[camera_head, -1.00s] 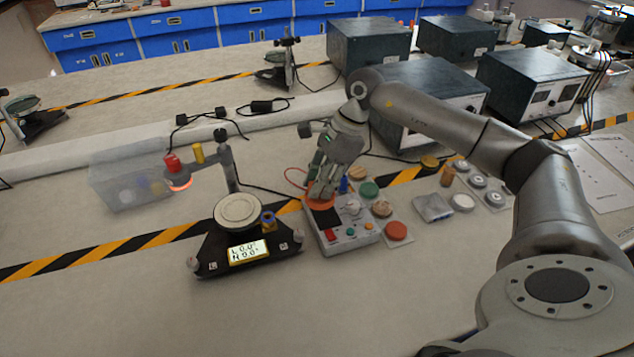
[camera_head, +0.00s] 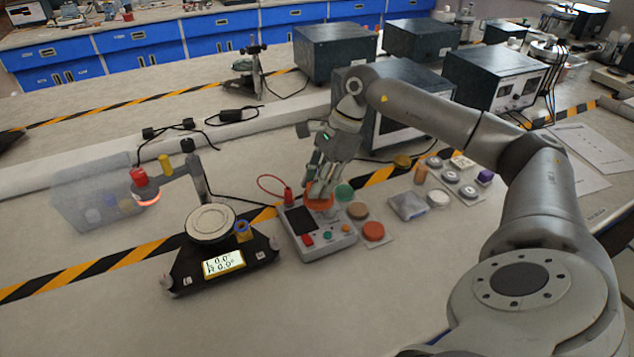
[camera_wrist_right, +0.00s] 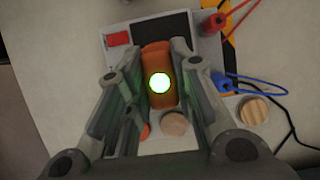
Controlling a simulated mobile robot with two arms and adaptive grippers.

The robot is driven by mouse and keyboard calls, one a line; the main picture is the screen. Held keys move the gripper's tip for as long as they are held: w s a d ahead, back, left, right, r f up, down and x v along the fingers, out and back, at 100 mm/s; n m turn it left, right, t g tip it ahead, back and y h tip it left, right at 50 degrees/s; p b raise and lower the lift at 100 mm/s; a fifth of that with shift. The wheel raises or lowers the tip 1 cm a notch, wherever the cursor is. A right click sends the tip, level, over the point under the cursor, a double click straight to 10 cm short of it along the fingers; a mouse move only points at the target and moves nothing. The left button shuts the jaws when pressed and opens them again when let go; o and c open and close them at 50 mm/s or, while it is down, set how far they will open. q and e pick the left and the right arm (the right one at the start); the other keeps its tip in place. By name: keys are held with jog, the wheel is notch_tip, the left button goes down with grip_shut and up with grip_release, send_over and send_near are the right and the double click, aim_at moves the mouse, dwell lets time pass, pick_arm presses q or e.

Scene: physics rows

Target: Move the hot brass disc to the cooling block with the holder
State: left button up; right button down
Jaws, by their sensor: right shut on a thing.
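My right gripper (camera_head: 320,188) points down over the grey instrument box at mid-bench. It is shut on an orange rounded piece, which may be the holder; the piece shows between the fingers in the right wrist view (camera_wrist_right: 160,62), with a bright green-white spot on it. I cannot tell whether the piece touches the box. A ring glows orange-red (camera_head: 149,199) under the stand's arm at the left; I cannot tell if it is the hot brass disc. A round pale plate (camera_head: 210,222) tops the black base, and I cannot identify the cooling block. My left gripper is not in view.
The instrument box (camera_head: 322,246) has red and blue plugs with cables. A clear bin (camera_head: 98,195) stands left. Dark power units (camera_head: 400,100) stand behind.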

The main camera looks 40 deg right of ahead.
jog(key=shift+s+d+b, duration=0.35)
jog(key=shift+s+d, duration=0.1)
jog(key=shift+d, duration=0.45)
jog(key=shift+s+d+b, duration=0.3)
jog(key=shift+s+d, duration=0.1)
jog(key=shift+d, duration=0.5)
jog(key=shift+s+d+b, duration=0.35)
jog(key=shift+s+d, duration=0.1)
jog(key=shift+d, duration=0.45)
jog(key=s+d+b, duration=0.2)
jog(key=d, duration=0.3)
jog(key=shift+s+d, duration=0.25)
jog(key=shift+s, duration=0.1)
jog(key=s+d+b, duration=0.2)
jog(key=d, duration=0.3)
jog(key=shift+s+d, duration=0.2)
jog(key=shift+s, duration=0.15)
